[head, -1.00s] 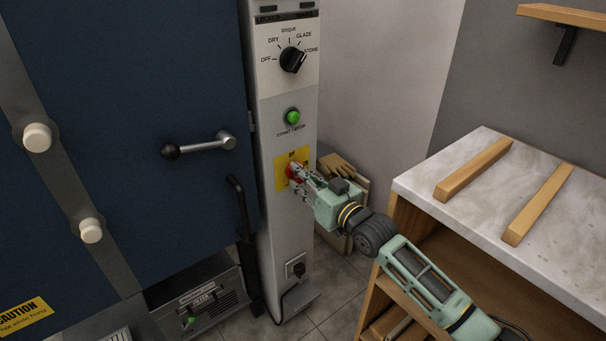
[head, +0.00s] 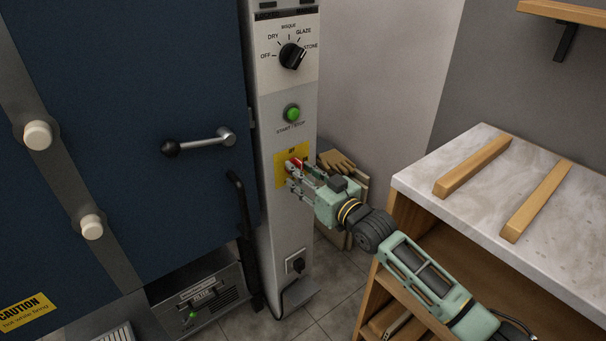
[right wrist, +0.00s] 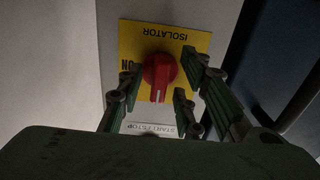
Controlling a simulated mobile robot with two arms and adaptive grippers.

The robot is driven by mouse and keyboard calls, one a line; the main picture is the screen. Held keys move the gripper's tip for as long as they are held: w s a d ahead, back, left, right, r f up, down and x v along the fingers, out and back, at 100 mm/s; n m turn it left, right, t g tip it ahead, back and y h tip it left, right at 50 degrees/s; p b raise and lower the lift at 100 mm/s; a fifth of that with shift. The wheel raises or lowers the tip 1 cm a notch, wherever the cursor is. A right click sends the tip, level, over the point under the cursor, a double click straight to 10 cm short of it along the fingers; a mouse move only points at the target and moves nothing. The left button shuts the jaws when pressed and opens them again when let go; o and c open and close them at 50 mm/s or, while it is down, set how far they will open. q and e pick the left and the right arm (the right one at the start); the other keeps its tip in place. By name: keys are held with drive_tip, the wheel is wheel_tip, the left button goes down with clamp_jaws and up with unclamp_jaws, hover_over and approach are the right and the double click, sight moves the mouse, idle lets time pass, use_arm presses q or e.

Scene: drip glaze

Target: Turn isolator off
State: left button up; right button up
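The isolator's red knob (head: 297,163) sits on a yellow plate (head: 280,177) low on the grey control column. In the right wrist view the picture is upside down; the red knob (right wrist: 160,72) has its white pointer line toward START/STOP, which is upward on the column. The ON mark on the yellow plate (right wrist: 200,42) is to one side, a quarter turn from the pointer. My right gripper (head: 294,177) is open in front of the plate. Its fingers stand on both sides of the knob with gaps, apart from it. My left gripper is not in view.
Above the isolator are a green start/stop button (head: 292,113) and a black selector dial (head: 292,56). The blue kiln door (head: 120,180) with its lever handle (head: 200,145) is at left. A marble-topped bench (head: 480,180) stands at right.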

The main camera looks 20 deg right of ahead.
drive_tip(key=v, duration=1.2)
idle(0.5)
